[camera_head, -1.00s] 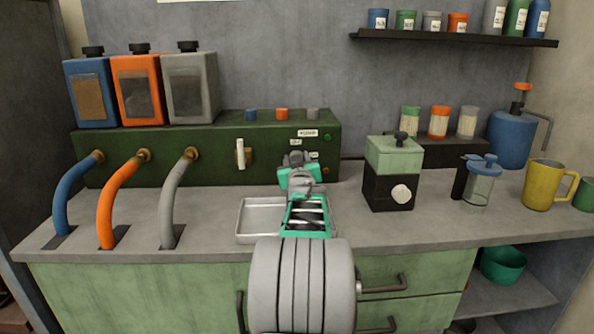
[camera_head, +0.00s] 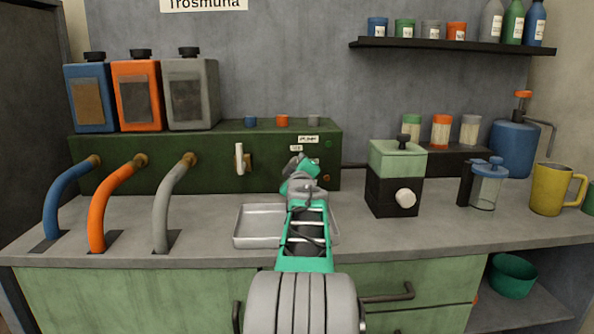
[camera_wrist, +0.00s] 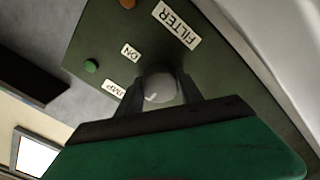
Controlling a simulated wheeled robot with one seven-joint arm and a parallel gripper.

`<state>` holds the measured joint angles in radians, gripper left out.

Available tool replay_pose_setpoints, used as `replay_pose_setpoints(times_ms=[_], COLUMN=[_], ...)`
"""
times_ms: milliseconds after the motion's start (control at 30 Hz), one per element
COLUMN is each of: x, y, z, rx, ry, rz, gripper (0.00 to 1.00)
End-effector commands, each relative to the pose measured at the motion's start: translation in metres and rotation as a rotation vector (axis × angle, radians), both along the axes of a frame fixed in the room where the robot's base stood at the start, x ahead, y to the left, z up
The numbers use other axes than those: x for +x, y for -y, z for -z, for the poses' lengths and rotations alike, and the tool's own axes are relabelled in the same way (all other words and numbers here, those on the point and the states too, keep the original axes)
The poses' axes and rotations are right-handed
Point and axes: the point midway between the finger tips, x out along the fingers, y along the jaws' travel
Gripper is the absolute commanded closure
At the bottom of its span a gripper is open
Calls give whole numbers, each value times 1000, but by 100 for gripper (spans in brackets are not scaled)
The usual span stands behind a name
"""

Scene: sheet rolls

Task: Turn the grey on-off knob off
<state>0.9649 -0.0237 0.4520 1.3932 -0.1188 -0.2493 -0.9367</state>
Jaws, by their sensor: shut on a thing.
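The grey knob (camera_wrist: 160,88) is round and sits on the dark green panel (camera_wrist: 215,75) between a "FILTER" label (camera_wrist: 176,24) and a partly hidden label ending in "MP" (camera_wrist: 115,88). An "ON" label (camera_wrist: 130,52) is beside it. My gripper (camera_wrist: 160,92) has a finger on each side of the knob and is shut on it. In the head view my gripper (camera_head: 297,165) is at the right part of the dark green box's front (camera_head: 200,160), rolled to a tilt. It hides the knob there.
A white lever (camera_head: 240,158) stands out from the box to the left of my gripper. A metal tray (camera_head: 262,240) lies under my arm. A green-and-black device (camera_head: 395,160) with a white dial stands to the right. A small green button (camera_wrist: 91,67) is near the knob.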

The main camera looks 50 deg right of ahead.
Motion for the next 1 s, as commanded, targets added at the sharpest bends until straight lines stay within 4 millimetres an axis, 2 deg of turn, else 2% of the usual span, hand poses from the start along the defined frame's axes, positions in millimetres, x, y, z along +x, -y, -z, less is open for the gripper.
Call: replay_pose_setpoints(times_ms=[533,567,800,1000], x=[0,0,0,0], y=[0,1,0,0], z=[1,1,1,0], rx=[-16,-15,-16,-16], ry=[-21,-21,-19,-19], rz=[1,2,1,1], gripper=[97,54,35,35])
